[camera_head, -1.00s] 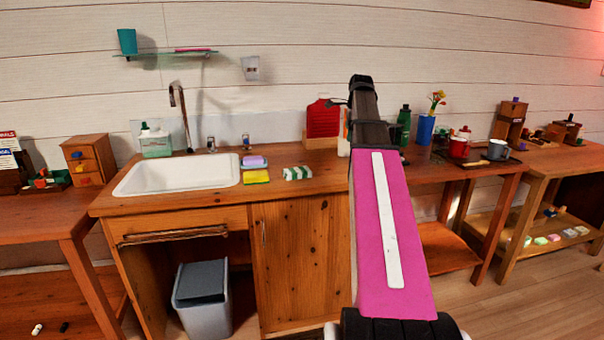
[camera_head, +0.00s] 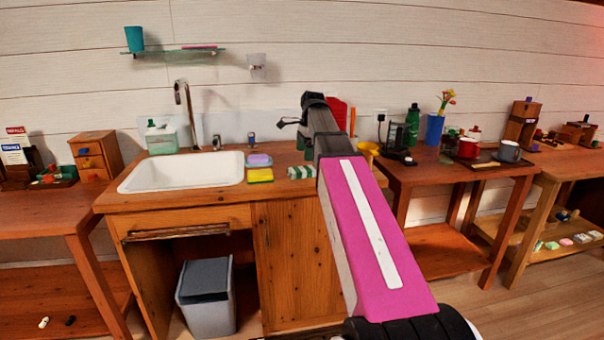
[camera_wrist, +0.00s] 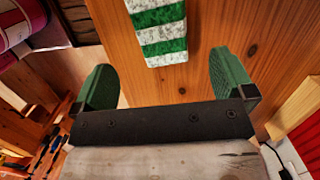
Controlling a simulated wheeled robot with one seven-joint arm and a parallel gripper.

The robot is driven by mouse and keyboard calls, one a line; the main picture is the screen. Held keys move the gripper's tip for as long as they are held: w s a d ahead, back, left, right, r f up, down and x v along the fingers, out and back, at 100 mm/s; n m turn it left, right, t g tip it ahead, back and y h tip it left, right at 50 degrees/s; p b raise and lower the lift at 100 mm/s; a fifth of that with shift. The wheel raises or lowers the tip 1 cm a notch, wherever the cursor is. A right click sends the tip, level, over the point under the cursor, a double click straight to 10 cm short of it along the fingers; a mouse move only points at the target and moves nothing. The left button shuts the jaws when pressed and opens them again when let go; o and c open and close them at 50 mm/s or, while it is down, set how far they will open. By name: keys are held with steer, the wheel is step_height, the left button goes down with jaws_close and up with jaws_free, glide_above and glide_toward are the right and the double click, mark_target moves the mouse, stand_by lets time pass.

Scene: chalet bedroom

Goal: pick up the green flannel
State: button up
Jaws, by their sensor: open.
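The green flannel, a folded cloth with green and white stripes (camera_head: 301,172), lies on the wooden counter to the right of the yellow sponge, just left of my arm. In the wrist view the flannel (camera_wrist: 160,32) shows at the top centre, beyond the fingertips and apart from them. My gripper (camera_wrist: 164,75) is open and empty, its two green fingers spread wide over the counter.
The white sink (camera_head: 182,172) is set in the counter (camera_head: 210,201) at left. A yellow sponge (camera_head: 259,175) and a purple soap item (camera_head: 258,160) lie between sink and flannel. A red board (camera_head: 339,112) stands behind my arm. A yellow funnel-like item (camera_head: 368,149) is at right.

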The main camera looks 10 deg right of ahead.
mark_target(302, 169)
steer(key=shift+w+a+f, duration=0.1)
steer(key=shift+a+f, duration=0.1)
steer(key=shift+f, duration=0.95)
steer(key=shift+s+a+f, duration=0.1)
steer(key=shift+a+f, duration=0.1)
steer(key=shift+f, duration=1)
steer(key=shift+w+a+f, duration=0.1)
steer(key=shift+a+f, duration=0.1)
steer(key=shift+f, duration=0.95)
steer(key=c, duration=1)
